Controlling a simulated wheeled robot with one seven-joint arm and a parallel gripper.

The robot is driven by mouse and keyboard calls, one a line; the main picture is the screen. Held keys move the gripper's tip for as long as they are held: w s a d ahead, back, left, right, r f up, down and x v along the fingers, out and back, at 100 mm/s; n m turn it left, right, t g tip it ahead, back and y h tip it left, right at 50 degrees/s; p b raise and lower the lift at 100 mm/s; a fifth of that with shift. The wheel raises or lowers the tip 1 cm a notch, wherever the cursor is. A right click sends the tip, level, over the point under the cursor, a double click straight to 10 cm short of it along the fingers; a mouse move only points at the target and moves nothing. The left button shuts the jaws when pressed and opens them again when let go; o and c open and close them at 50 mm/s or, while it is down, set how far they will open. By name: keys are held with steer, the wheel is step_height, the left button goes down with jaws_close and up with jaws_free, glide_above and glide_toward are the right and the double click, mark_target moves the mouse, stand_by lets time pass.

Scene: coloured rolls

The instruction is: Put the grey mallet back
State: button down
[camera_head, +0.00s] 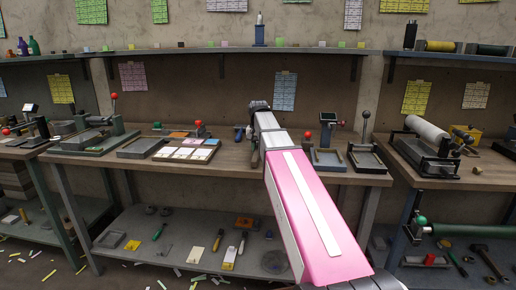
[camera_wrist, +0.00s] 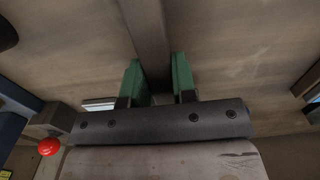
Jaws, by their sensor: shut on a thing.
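My gripper (camera_wrist: 158,78) shows in the wrist view, its two green fingers on either side of a long grey-brown bar (camera_wrist: 146,30). The bar looks like the handle of the grey mallet and runs up out of the picture. The mallet's head cannot be made out. In the head view my pink and white arm reaches over the middle workbench (camera_head: 232,168). The end of my arm is near the wall there, and its fingers and what they hold are hidden or too small to tell.
On the middle bench a tray of white cards (camera_head: 186,153) lies left of my arm, and a lever device with a red knob (camera_head: 325,145) stands to its right. A roller press (camera_head: 430,145) is on the right bench. The lower shelf (camera_head: 185,255) holds several tools.

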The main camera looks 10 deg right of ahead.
steer(key=shift+f, duration=0.25)
steer(key=shift+c, duration=1.9)
jaws_free()
steer(key=shift+r, duration=0.1)
steer(key=shift+r, duration=2.8)
steer(key=shift+s, duration=0.1)
